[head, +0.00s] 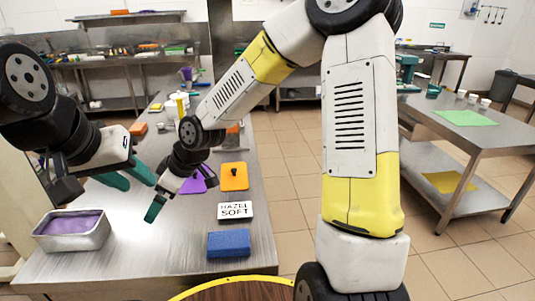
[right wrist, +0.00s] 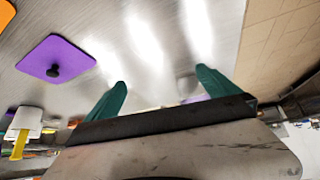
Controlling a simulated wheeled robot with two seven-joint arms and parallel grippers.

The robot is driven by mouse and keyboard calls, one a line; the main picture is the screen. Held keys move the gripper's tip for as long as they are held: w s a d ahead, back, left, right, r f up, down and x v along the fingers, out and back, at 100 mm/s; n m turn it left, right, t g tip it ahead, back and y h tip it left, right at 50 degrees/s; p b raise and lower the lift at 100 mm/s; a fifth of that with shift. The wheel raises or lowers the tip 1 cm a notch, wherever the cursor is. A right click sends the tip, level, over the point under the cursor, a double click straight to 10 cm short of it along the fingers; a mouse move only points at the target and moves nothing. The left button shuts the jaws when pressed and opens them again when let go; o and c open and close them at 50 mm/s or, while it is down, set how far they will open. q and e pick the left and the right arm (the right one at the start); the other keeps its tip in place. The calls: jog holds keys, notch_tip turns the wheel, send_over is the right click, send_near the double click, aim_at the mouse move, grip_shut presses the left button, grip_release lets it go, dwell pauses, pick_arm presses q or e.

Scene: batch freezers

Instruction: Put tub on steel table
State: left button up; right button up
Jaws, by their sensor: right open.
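A metal tub (head: 64,243) filled with something purple stands upright on the steel table (head: 150,255), near its front left end. My left gripper (head: 143,186) is open and empty, above the table behind and to the right of the tub. My right gripper (head: 155,207) points down over the table, right of the tub and apart from it. Its two green fingers are spread in the right wrist view (right wrist: 155,92), with nothing held. A small purple patch between them there is mostly hidden by the gripper body, so I cannot tell what it is.
A sign reading HAZEL SOFT (head: 235,211), a blue block (head: 229,244), an orange lid (head: 234,177) and a purple lid (right wrist: 57,54) lie on the table. Another steel table (head: 490,138) with a green mat (head: 465,118) stands at right across the tiled floor.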

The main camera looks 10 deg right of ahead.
jog(key=d+r+m+t+h, duration=0.25)
jog(key=d+r, duration=0.25)
jog(key=d, duration=0.6)
jog(key=s+d+r+m+h, duration=0.1)
jog(key=s+d+r+m, duration=0.4)
jog(key=s+d, duration=0.2)
jog(key=s+d+r+m+t, duration=0.1)
jog(key=s+d+r+m, duration=0.5)
jog(key=d, duration=0.4)
jog(key=shift+s+d+r+h, duration=0.25)
jog(key=shift+s+h, duration=0.1)
jog(key=shift+s, duration=0.25)
